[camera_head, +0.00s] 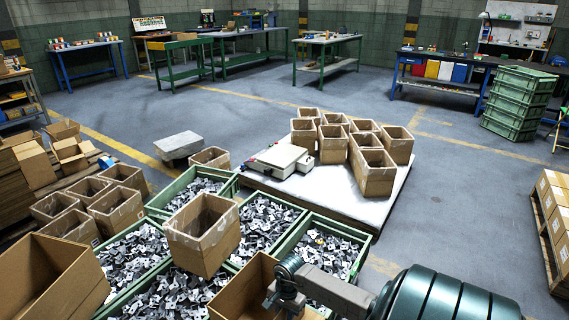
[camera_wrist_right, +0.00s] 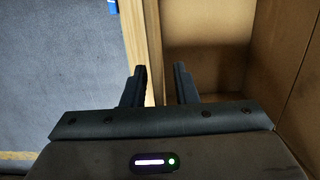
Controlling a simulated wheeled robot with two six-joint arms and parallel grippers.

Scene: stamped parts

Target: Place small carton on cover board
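Several small open-topped brown cartons (camera_head: 375,172) stand grouped on the pale cover board (camera_head: 330,200), at its far and right side. Another small carton (camera_head: 203,235) stands over the green crates of metal parts. One more open carton (camera_head: 248,290) is at the bottom of the head view, partly cut off, beside my right wrist. In the right wrist view, my right gripper (camera_wrist_right: 160,80) has its fingers apart at the wall (camera_wrist_right: 153,45) of an open carton. The wall's edge shows between the fingers; contact cannot be told. My left gripper is not in view.
Green crates (camera_head: 287,240) hold loose metal parts. A flat weighing device (camera_head: 280,160) lies on the board's left part. More cartons (camera_head: 120,207) stand left, and a large open carton (camera_head: 50,285) is bottom left. The board's front part is bare.

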